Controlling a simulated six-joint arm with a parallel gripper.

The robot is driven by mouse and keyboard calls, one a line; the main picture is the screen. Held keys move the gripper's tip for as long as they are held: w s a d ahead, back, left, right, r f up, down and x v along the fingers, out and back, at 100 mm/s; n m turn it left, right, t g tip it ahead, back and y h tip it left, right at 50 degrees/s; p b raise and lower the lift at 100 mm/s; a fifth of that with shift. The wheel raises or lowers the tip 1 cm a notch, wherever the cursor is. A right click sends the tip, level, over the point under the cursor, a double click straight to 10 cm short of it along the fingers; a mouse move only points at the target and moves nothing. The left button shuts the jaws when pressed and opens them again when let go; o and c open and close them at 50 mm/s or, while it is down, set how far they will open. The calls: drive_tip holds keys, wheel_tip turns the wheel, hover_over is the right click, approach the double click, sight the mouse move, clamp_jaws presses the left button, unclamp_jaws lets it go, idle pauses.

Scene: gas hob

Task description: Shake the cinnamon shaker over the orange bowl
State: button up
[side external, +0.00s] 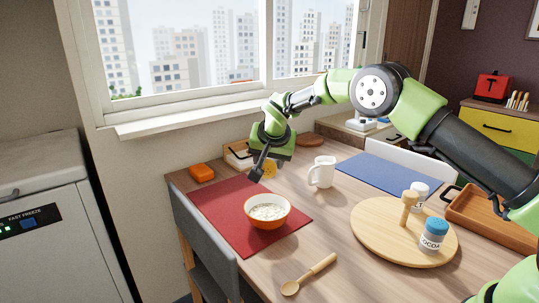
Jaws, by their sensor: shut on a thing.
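The orange bowl (267,221), filled with pale flaky food, stands on the red placemat at the left of the table. My gripper (262,171) is in the air above and behind the bowl, shut on a small yellow-orange thing (270,169). This is probably the cinnamon shaker, but it is mostly hidden by the gripper and no label shows. Its tilt cannot be told. The gripper and the held thing are apart from the bowl.
A white mug (322,174) stands right of the bowl. A wooden spoon (308,274) lies in front. An orange box (202,172) and a blue placemat (385,174) lie farther back.

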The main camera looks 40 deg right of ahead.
sight(269, 178)
drive_tip(key=shift+f, duration=0.2)
drive_tip(key=shift+s+a+f+t+h, duration=0.15)
drive_tip(key=shift+f+t+h, duration=0.35)
drive_tip(key=shift+t+h, duration=0.25)
drive_tip(key=shift+s+a+f+t+h, duration=0.15)
drive_tip(key=shift+f+t+h, duration=0.3)
drive_tip(key=shift+t+h, duration=0.3)
drive_tip(key=shift+s+a+f+n+t+h, duration=0.1)
drive_tip(key=shift+f+n+t+h, duration=0.1)
drive_tip(key=shift+f+t+h, duration=0.45)
drive_tip(key=shift+s+a+f+n+t+h, duration=0.1)
drive_tip(key=shift+f+n+t+h, duration=0.2)
drive_tip(key=shift+t+h, duration=0.65)
drive_tip(key=shift+r, duration=0.1)
drive_tip(key=shift+r, duration=2.15)
wheel_tip(269, 178, down, 4)
drive_tip(key=shift+f, duration=0.25)
